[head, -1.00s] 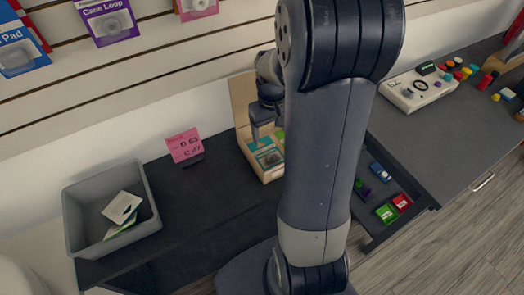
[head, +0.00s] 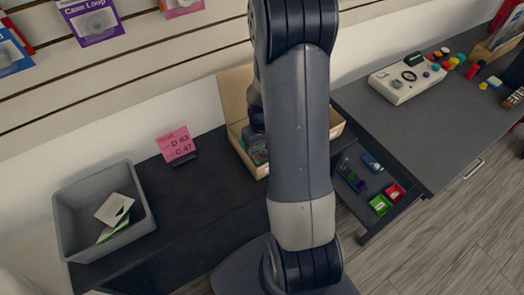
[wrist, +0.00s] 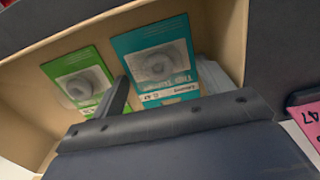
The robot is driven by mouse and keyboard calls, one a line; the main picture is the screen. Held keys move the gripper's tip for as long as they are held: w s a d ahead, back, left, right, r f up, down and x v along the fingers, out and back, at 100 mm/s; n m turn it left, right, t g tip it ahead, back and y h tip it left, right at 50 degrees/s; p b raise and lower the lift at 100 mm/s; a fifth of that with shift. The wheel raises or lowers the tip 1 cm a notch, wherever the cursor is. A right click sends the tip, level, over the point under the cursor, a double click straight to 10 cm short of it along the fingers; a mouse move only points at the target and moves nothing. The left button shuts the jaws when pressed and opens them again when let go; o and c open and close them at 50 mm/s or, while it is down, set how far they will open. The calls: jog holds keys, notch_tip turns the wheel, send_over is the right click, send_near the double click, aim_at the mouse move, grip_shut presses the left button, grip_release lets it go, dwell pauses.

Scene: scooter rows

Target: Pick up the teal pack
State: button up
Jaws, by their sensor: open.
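The teal pack (wrist: 155,62) stands in an open cardboard box (wrist: 214,22), its printed front with a round grey picture facing the wrist camera. In the head view the teal pack (head: 256,152) shows only partly, beside my arm. My gripper (head: 257,122) is open and reaches down into the box, just above the pack. In the wrist view one dark finger stands between the teal pack and a green pack (wrist: 78,86) to its left. The other finger is not clear to see. The lower part of the teal pack is hidden behind the gripper body.
White-edged packs (wrist: 216,78) stand right of the teal one. A pink note (head: 176,145) stands left of the box. A grey bin (head: 70,222) holds packs. An open drawer (head: 372,226) with small coloured items and a white device (head: 407,81) are to the right.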

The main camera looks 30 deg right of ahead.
aim_at(262, 148)
jog(key=shift+c, duration=0.5)
jog(key=c, duration=1)
jog(key=shift+o, duration=0.2)
notch_tip(262, 148, up, 10)
